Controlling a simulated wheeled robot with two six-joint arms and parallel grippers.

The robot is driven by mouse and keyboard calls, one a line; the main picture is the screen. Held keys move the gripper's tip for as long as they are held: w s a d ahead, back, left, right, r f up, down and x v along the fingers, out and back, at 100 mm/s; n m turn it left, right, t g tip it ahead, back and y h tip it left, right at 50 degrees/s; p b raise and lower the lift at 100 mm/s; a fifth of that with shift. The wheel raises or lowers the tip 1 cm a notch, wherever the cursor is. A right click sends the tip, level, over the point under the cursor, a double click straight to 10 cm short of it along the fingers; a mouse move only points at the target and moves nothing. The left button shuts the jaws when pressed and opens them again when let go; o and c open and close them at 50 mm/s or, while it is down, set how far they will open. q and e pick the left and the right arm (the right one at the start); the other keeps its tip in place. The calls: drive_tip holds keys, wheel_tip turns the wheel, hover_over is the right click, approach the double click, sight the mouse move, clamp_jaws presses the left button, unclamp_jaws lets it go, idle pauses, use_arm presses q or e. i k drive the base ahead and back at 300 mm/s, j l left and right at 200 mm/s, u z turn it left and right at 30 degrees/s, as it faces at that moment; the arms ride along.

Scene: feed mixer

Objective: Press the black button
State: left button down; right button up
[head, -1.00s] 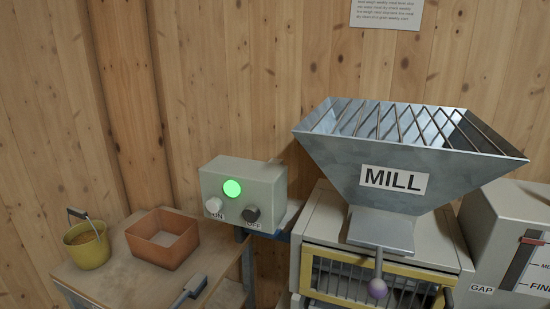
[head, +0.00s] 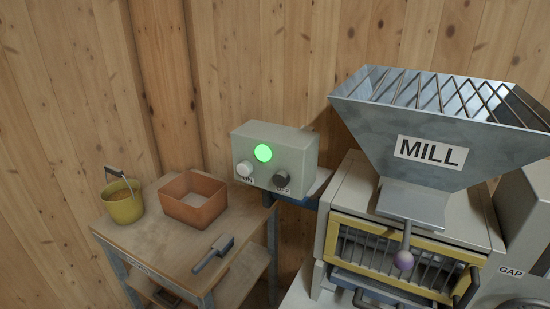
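The black button (head: 281,178) sits on the front face of a grey control box (head: 300,152), at the lower right of that face, with the label OFF under it. A white button (head: 244,168) labelled ON is at the lower left of the same face. A round green lamp (head: 263,153) glows between and above them. Neither of my grippers shows in the head view.
A wooden bench (head: 160,238) at the left holds a yellow bucket (head: 123,207), an orange bin (head: 191,205) and a brush (head: 212,253).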

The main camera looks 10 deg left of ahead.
sight(281, 178)
drive_tip(key=k+j+z, duration=0.3)
drive_tip(key=k, duration=0.25)
drive_tip(key=k+z, duration=0.35)
drive_tip(key=k, duration=0.15)
